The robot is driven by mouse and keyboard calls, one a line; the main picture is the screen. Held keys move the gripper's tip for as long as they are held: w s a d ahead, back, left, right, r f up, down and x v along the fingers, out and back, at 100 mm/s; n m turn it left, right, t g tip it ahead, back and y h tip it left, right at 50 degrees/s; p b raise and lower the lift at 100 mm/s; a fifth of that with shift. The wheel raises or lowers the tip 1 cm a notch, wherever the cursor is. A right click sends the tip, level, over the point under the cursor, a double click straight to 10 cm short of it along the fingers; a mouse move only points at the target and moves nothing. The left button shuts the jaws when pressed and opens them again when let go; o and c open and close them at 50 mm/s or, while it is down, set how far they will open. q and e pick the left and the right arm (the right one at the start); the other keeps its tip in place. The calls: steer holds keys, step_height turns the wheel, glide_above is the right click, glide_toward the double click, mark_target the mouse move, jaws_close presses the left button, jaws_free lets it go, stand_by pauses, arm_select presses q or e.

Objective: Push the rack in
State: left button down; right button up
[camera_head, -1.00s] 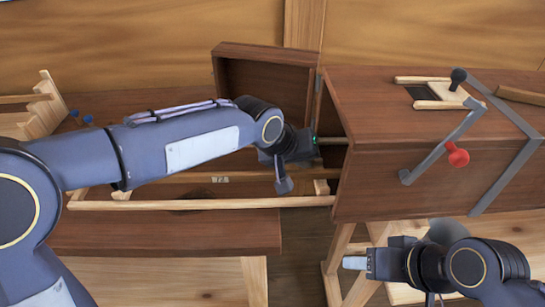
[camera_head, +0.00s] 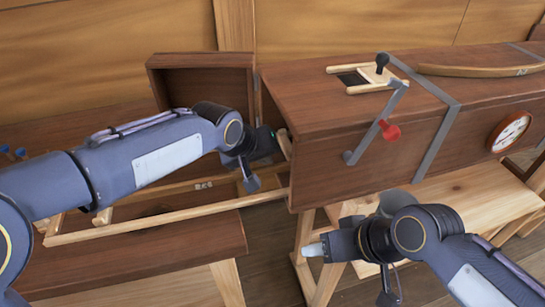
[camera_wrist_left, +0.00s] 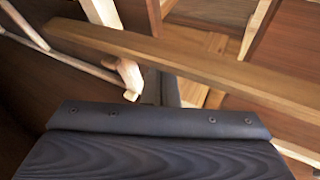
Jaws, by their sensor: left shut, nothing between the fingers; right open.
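The rack (camera_head: 165,222) is a light wooden frame with long rails. It lies low over the dark bench, and its right end reaches the open mouth of the brown wooden box (camera_head: 330,165). How far it extends inside is hidden. My left gripper (camera_head: 276,140) is shut and empty at the box mouth, close to a pale upright piece at the rack's right end; contact is unclear. A wooden bar (camera_wrist_left: 180,62) crosses the left wrist view beyond my dark gripper body. My right gripper (camera_head: 312,249) is open and empty, in front of and below the box.
The box door (camera_head: 205,85) stands open at the left of the mouth. A slide vent (camera_head: 365,78) is on top. Blue knobs (camera_head: 13,152) lie far left.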

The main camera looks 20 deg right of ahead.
arm_select(q)
steer(key=v, duration=1)
steer(key=shift+a+r, duration=0.1)
steer(key=shift+a, duration=0.15)
steer(key=w+a+r+n+y+p, duration=0.1)
steer(key=w+a+n+y+p, duration=0.1)
steer(key=w+a+n+p, duration=0.5)
steer(key=w+a+n+g+p, duration=0.2)
steer(key=a+n+g+p, duration=0.7)
steer(key=a, duration=2.4)
steer(key=d+f+n+t+b, duration=0.1)
steer(key=f, duration=0.2)
steer(key=d+f+n+t+b, duration=0.1)
steer(key=f+t, duration=0.1)
steer(key=f, duration=0.1)
steer(key=d+f+n+t+b, duration=0.1)
steer(key=f, duration=0.2)
steer(key=shift+s+d+f, duration=0.15)
steer(key=shift+s+d, duration=0.05)
steer(key=shift+s, duration=0.2)
steer(key=shift+s+d+p, duration=0.1)
steer(key=shift+d+p, duration=0.3)
steer(key=shift+d, duration=1.55)
